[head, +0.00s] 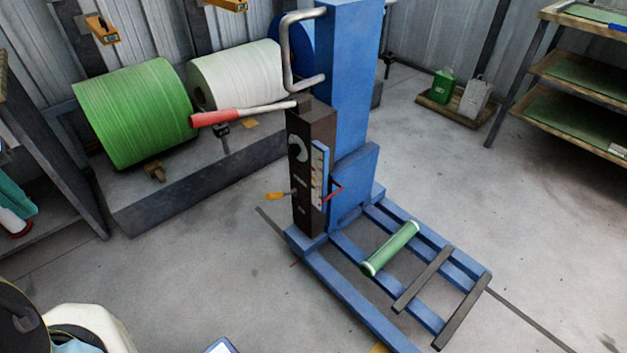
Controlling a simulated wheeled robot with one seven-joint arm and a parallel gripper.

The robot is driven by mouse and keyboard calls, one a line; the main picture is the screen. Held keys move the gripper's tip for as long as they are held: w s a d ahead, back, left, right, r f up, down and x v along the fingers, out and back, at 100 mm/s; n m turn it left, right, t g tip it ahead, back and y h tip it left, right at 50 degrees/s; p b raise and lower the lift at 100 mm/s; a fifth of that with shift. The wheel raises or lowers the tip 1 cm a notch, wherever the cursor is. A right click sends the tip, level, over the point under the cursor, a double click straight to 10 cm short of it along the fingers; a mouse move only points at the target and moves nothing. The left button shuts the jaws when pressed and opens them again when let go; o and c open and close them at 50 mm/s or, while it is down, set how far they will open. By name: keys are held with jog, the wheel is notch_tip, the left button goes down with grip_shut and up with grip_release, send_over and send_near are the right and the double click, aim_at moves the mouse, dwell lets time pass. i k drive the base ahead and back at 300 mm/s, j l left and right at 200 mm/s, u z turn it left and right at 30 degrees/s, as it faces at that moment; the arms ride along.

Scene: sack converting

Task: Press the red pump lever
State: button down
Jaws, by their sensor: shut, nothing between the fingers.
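The red pump lever (215,118) is a pale rod with a red grip. It sticks out to the left from the top of a dark pump column (318,130) and lies close to level in the picture, its grip in front of the rolls. The column stands against a blue lifting frame (343,75) on a low blue base. A small red handle (333,191) and a short orange-yellow handle (275,196) are lower on the column. My gripper is not in the head view, so its place relative to the lever does not show.
A green roll (135,110) and a white roll (235,75) rest on a grey platform (190,180) behind the lever. A green roller (390,249) lies across the blue base. Shelves (580,70) stand at the right. The floor left of the base is clear.

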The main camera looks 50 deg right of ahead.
aim_at(300, 104)
jog(key=z, duration=1.55)
